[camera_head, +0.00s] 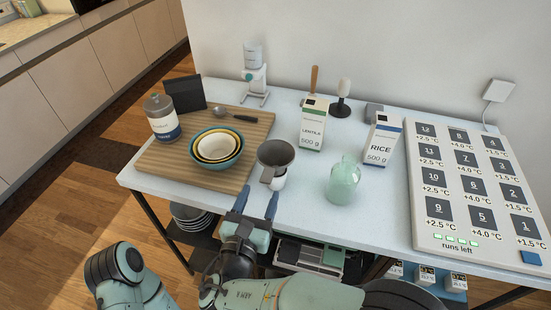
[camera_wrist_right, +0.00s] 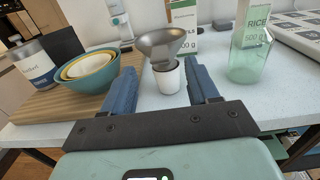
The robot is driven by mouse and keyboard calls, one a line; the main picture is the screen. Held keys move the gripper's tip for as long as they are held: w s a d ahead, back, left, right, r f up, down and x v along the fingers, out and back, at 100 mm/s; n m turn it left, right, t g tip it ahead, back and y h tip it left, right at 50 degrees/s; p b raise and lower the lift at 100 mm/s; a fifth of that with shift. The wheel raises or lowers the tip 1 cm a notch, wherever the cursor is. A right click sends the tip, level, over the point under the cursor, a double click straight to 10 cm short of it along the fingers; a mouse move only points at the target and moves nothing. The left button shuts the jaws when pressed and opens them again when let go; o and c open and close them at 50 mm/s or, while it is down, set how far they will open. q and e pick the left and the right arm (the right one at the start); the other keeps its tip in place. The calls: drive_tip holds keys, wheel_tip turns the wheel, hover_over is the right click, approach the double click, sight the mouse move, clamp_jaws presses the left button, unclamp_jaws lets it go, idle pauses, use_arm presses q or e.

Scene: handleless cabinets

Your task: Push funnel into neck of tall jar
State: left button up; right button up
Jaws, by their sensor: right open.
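A grey metal funnel (camera_head: 276,154) rests cone up in a small white cup (camera_head: 279,182) near the table's front edge. In the right wrist view the funnel (camera_wrist_right: 168,45) and the cup (camera_wrist_right: 169,80) stand between and beyond the fingers. A pale green glass jar (camera_head: 343,184) with a narrow neck stands upright to their right; the right wrist view also shows this jar (camera_wrist_right: 247,55). My right gripper (camera_head: 257,204) is open and empty, its blue fingers pointing at the cup and apart from the funnel. My left gripper is out of view.
A lentil box (camera_head: 312,126) and a rice box (camera_head: 381,141) stand behind. A large panel (camera_head: 473,190) fills the right side. The table between funnel and jar is clear.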

sight(265, 183)
drive_tip(key=x, duration=0.6)
drive_tip(key=shift+w+d+r+p, duration=0.1)
drive_tip(key=shift+w+d+p, duration=0.05)
drive_tip(key=shift+w+p, duration=0.2)
clamp_jaws()
